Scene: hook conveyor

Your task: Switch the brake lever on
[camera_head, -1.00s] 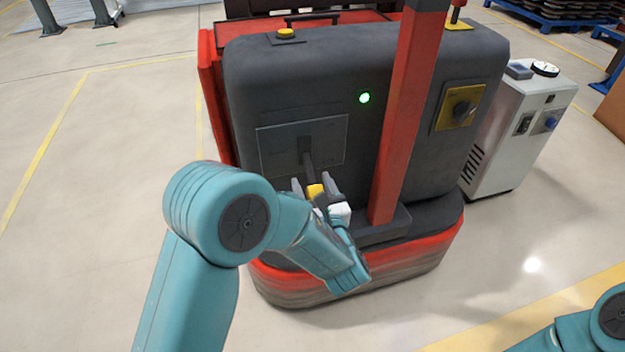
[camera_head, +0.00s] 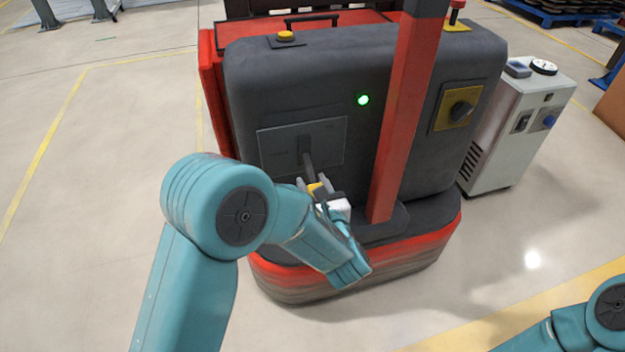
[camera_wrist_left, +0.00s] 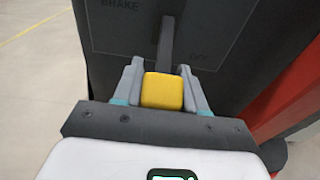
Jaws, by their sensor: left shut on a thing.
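The brake lever is a dark bar with a yellow knob; its bar (camera_head: 307,158) comes out of a slot in a grey plate (camera_head: 330,138) on the machine's dark front. In the left wrist view the lever's yellow knob (camera_wrist_left: 162,91) sits between both fingers, and the plate reads "BRAKE" at its upper left. My left gripper (camera_head: 314,185) is shut on the knob, one finger on each side. In the head view the fingers and wrist partly hide the knob. My right gripper is out of view; only a piece of my right arm shows at the lower right.
A red post (camera_head: 397,130) stands just right of the lever. A green light (camera_head: 363,100) is lit above the plate. A yellow-plated rotary knob (camera_head: 460,108) is further right, and a white cabinet (camera_head: 512,130) stands beside the machine. The floor at left is clear.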

